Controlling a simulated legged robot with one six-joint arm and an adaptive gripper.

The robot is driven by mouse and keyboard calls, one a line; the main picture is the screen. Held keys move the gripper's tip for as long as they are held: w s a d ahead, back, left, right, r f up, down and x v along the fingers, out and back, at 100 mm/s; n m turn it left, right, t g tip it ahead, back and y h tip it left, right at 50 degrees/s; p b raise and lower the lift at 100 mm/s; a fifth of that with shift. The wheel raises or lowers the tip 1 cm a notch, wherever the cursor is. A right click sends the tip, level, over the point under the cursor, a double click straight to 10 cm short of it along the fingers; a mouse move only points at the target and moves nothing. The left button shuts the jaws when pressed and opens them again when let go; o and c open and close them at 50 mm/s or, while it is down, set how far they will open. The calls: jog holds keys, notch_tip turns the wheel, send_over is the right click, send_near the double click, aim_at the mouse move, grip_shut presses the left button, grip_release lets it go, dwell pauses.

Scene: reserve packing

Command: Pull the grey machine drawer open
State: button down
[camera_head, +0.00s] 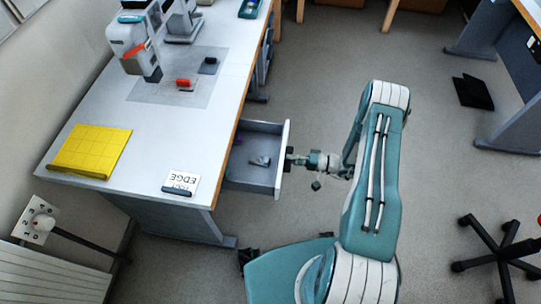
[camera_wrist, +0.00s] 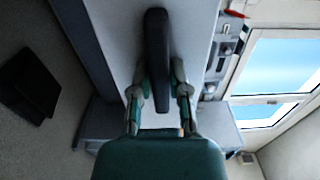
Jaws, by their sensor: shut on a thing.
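The grey drawer (camera_head: 282,162) sticks out from under the right side of the white-topped bench, open, with its inside showing. A small grey item (camera_head: 260,161) and a purple thing lie in it. My gripper (camera_head: 293,158) is at the outer face of the drawer front. In the wrist view my gripper (camera_wrist: 159,75) has a finger on each side of the dark bar handle (camera_wrist: 157,40) and is shut on it. The handle is mostly hidden by my gripper in the head view.
The bench top (camera_head: 150,140) holds a yellow mat (camera_head: 90,150), a labelled card (camera_head: 181,183), a red item (camera_head: 184,83) and a machine (camera_head: 132,42). A black wheeled base (camera_head: 505,250) stands at right. A dark flat object (camera_head: 473,92) lies on the floor. The floor right of the drawer is mostly clear.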

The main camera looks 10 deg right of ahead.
jog(key=shift+v, duration=2.95)
jog(key=shift+s+f, duration=0.1)
jog(key=shift+f, duration=0.1)
jog(key=c, duration=0.6)
grip_release()
jog(key=shift+r, duration=0.1)
jog(key=v, duration=1.2)
